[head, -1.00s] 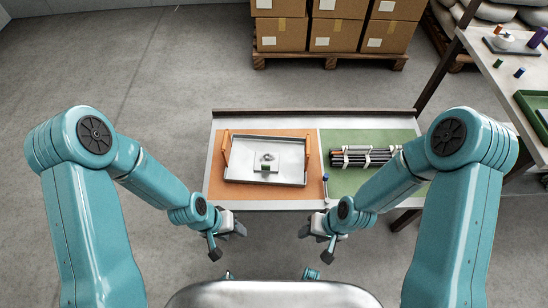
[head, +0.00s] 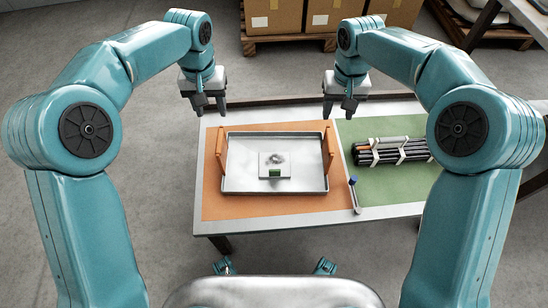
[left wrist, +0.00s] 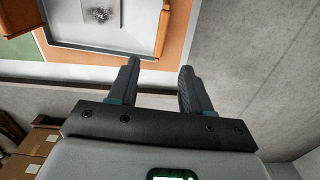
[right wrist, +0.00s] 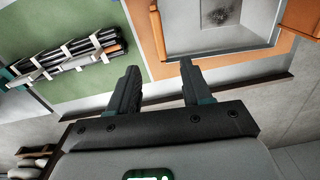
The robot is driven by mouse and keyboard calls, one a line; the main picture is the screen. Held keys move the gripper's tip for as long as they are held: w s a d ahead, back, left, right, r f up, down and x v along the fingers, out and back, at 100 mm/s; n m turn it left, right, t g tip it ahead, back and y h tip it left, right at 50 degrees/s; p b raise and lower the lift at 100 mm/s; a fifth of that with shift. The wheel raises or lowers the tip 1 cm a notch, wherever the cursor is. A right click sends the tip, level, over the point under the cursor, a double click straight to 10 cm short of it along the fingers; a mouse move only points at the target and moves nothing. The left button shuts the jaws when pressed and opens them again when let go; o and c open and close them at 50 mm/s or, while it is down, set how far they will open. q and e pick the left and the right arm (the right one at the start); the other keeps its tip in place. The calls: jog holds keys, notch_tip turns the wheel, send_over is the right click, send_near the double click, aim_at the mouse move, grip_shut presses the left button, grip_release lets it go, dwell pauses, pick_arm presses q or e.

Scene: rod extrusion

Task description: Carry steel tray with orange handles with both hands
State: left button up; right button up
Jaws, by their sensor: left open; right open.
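The steel tray (head: 240,184) lies flat on an orange mat on the table, with an upright orange handle at its left end (head: 221,146) and another at its right end (head: 328,147). A light plate (head: 288,159) with a small green block (head: 275,173) sits inside it. My left gripper (head: 209,110) is open and empty, above and beyond the tray's far left corner. My right gripper (head: 338,115) is open and empty, above and beyond the far right corner. Part of the tray shows in the left wrist view (left wrist: 90,38) and in the right wrist view (right wrist: 215,40).
A bundle of dark rods (head: 392,152) lies on a green mat (head: 378,190) to the right. A small blue-topped tool (head: 354,194) lies between the mats. Cardboard boxes (head: 275,17) on a pallet stand behind the table. A raised dark strip runs along the table's far edge.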

aim_at(219, 140)
pick_arm(q)
jog(key=shift+s+r, duration=0.1)
jog(key=shift+r, duration=0.15)
pick_arm(e)
jog(key=shift+s+d+r, duration=0.1)
jog(key=shift+r, duration=0.2)
jog(key=shift+f, duration=0.1)
pick_arm(q)
notch_tip(219, 140, down, 16)
jog(key=shift+a+f, duration=0.1)
jog(key=shift+f, duration=0.15)
pick_arm(e)
notch_tip(219, 140, down, 16)
jog(key=shift+s+f, duration=0.1)
jog(key=shift+f, duration=0.05)
pick_arm(q)
grip_shut()
pick_arm(e)
grip_shut()
